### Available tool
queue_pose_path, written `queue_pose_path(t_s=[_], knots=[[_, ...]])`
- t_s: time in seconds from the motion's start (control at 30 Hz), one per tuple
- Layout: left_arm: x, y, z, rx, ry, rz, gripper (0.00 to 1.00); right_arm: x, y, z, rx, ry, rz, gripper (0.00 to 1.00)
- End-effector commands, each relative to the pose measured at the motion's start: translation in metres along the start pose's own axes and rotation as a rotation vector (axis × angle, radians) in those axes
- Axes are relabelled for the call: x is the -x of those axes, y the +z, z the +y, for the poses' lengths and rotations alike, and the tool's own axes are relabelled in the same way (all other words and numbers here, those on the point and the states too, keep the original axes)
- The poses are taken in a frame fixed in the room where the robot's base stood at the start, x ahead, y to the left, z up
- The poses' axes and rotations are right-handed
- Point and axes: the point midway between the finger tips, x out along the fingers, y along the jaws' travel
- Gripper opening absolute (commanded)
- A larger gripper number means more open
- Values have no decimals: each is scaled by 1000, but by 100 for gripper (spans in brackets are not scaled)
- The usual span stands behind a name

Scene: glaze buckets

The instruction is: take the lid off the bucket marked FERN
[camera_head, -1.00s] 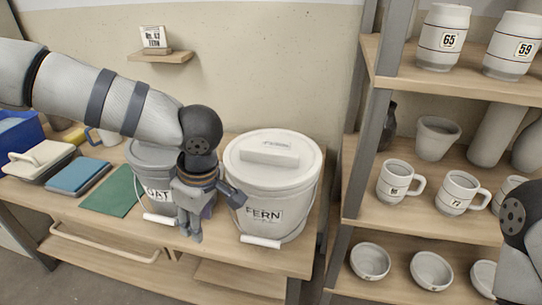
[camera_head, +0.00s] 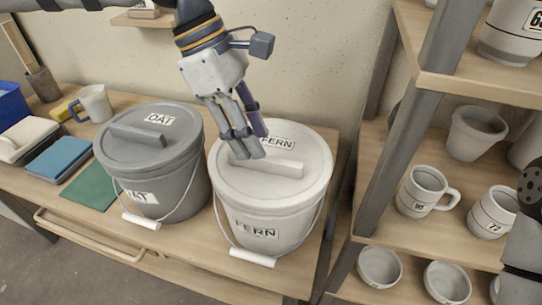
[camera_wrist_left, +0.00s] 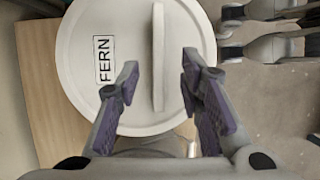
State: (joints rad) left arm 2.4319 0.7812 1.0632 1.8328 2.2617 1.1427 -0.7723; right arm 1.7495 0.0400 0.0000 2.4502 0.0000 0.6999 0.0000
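The FERN bucket (camera_head: 262,220) is pale and stands upright on the bench, its white wire-handle grip hanging at the front. Its round lid (camera_head: 305,185) is on, with a raised bar handle (camera_head: 270,170) and a FERN label. My left gripper (camera_head: 250,150) points down over the lid at the bar. In the left wrist view its fingers (camera_wrist_left: 160,85) are open, one each side of the bar (camera_wrist_left: 158,55); they do not touch it there. Grey jointed parts at the upper right of that view look like my right arm; whether its gripper shows is unclear.
The grey OAT bucket (camera_head: 160,185), lidded, stands close on the left. A shelf unit (camera_head: 435,205) with mugs and bowls rises close on the right.

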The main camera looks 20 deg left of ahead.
Motion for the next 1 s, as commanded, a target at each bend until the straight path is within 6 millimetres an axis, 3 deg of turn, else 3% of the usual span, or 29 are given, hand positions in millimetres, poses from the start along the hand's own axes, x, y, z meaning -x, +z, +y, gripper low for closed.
queue_pose_path(t_s=[0.1,0.2,0.67,0.83,1.0], knots=[[-26,-2,1,-1,-7,3,34,-2,1,0,0,0,-4,40],[-38,-2,1,-1,-3,2,34,-2,1,0,0,0,-6,40],[-42,-2,1,0,0,1,34,-1,0,0,0,0,-2,40],[-42,-2,1,0,-1,1,0,-1,0,0,0,0,-3,40],[-42,-2,1,0,0,1,0,-1,0,0,0,0,-3,40]])
